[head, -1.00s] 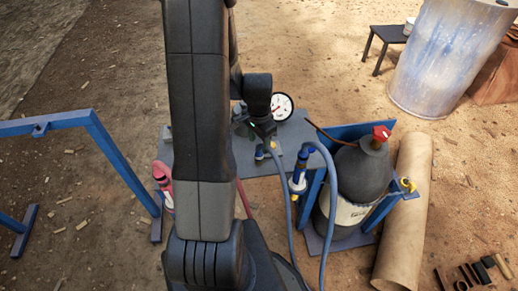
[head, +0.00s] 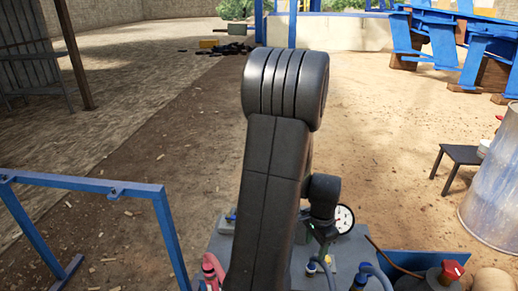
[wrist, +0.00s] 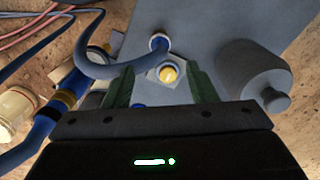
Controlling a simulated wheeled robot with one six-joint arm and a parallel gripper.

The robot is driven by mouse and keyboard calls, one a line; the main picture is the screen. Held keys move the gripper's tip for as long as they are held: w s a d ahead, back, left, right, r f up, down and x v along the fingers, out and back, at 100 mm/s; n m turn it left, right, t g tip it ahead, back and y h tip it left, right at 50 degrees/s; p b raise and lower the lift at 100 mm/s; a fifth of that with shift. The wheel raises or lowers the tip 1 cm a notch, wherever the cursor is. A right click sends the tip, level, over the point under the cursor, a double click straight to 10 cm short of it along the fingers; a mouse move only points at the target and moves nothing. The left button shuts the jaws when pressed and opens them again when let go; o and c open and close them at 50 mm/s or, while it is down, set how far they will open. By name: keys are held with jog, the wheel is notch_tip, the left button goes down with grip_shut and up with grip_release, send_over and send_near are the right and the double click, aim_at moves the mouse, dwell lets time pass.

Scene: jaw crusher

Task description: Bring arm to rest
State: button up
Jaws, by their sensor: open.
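My arm rises through the middle of the head view, with its dark rounded joint (head: 285,88) at the top. Its wrist comes down beside a white-faced gauge (head: 344,220) over a grey bench (head: 350,250). In the wrist view, my gripper (wrist: 162,78) has two green fingers standing apart, pointing at the bench top (wrist: 215,25). A fitting with a yellow centre (wrist: 168,74) shows between and beyond the fingers, and nothing is seen gripped. I cannot tell whether the fingers touch it. A grey cylindrical part (wrist: 245,78) stands close on the right.
A blue hose (wrist: 85,50) curves close on the left. A red fitting (head: 212,270) and red valve cap (head: 452,269) stand near my arm. A blue frame (head: 100,186) is left, a black stool (head: 458,155) and metal drum (head: 492,195) right. Open ground lies beyond.

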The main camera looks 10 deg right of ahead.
aim_at(312, 263)
notch_tip(312, 263, down, 12)
jog(key=shift+r+b, duration=0.15)
jog(key=shift+b, duration=0.45)
jog(key=shift+r, duration=0.1)
